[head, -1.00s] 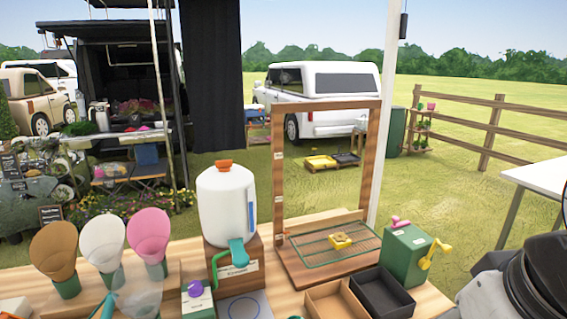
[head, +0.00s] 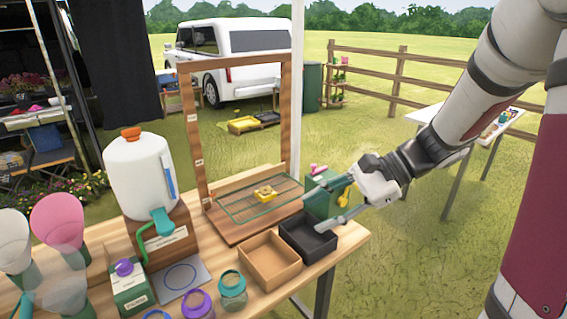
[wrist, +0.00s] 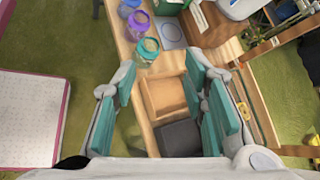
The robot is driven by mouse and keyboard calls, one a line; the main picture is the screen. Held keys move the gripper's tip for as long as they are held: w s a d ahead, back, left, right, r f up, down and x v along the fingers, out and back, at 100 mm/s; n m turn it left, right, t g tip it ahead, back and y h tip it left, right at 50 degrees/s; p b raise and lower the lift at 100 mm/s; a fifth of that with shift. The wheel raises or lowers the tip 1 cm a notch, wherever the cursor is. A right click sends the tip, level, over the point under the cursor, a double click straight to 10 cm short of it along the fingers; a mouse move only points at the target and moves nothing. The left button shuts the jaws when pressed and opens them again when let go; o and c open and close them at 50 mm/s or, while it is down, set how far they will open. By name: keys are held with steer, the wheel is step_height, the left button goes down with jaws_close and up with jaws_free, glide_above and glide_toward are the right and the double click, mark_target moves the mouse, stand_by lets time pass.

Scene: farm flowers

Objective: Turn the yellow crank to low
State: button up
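A green box (head: 322,203) stands at the right end of the wooden table in the head view. The yellow crank (head: 344,197) is on its right side, and a small pink handle (head: 318,169) is on top. My gripper (head: 311,207) is open and empty, its fingers pointing left and overlapping the box in the head view. I cannot tell whether they touch it. The lower finger passes over the black tray. In the wrist view my gripper (wrist: 162,68) shows spread teal pads with the trays between them. The crank does not show there.
A black tray (head: 309,251) and a brown tray (head: 269,281) sit left of the box. A wooden frame (head: 188,150) with a wire rack and yellow item (head: 264,193) stands behind. A white jug (head: 138,178) and several jars are farther left. Grass lies beyond the table's right edge.

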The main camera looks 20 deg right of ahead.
steer(key=w+d+f+m+t+h, duration=0.1)
steer(key=w+d+f+m+t, duration=0.25)
steer(key=d+m, duration=0.4)
steer(key=w+d+f+m+t+h, duration=0.15)
steer(key=d+f+m+t, duration=0.3)
steer(key=d, duration=0.65)
steer(key=w+d+f+m+t+h, duration=0.1)
steer(key=w+d+f+m+t, duration=0.3)
steer(key=d, duration=0.5)
steer(key=shift+m+t, duration=0.7)
steer(key=x, duration=1.2)
steer(key=shift+w+a+f, duration=0.15)
steer(key=shift+a, duration=0.25)
jaws_close()
